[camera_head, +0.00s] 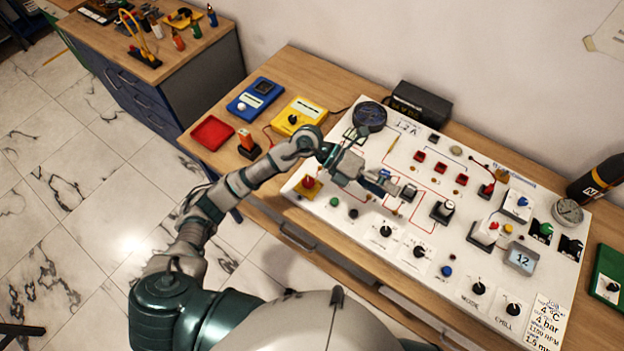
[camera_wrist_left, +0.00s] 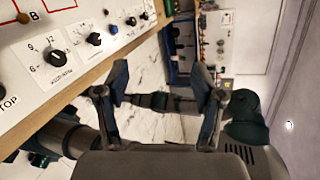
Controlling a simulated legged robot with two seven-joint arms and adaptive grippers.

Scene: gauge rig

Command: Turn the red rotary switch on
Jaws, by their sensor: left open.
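A red knob on a yellow square plate (camera_head: 308,186) sits at the near left corner of the white panel (camera_head: 330,215); it looks like the red rotary switch. Its exact setting is too small to read. My left gripper (camera_head: 388,184) is above the panel, right of the red knob and apart from it. In the left wrist view, the left gripper (camera_wrist_left: 160,82) has its two fingers spread with nothing between them. The red knob cannot be made out in that view. My right gripper is not in view.
Several black knobs (camera_head: 386,231) line the panel's front edge and show in the left wrist view (camera_wrist_left: 94,39). A blue meter (camera_head: 255,98), yellow meter (camera_head: 299,117) and red tray (camera_head: 212,132) lie left.

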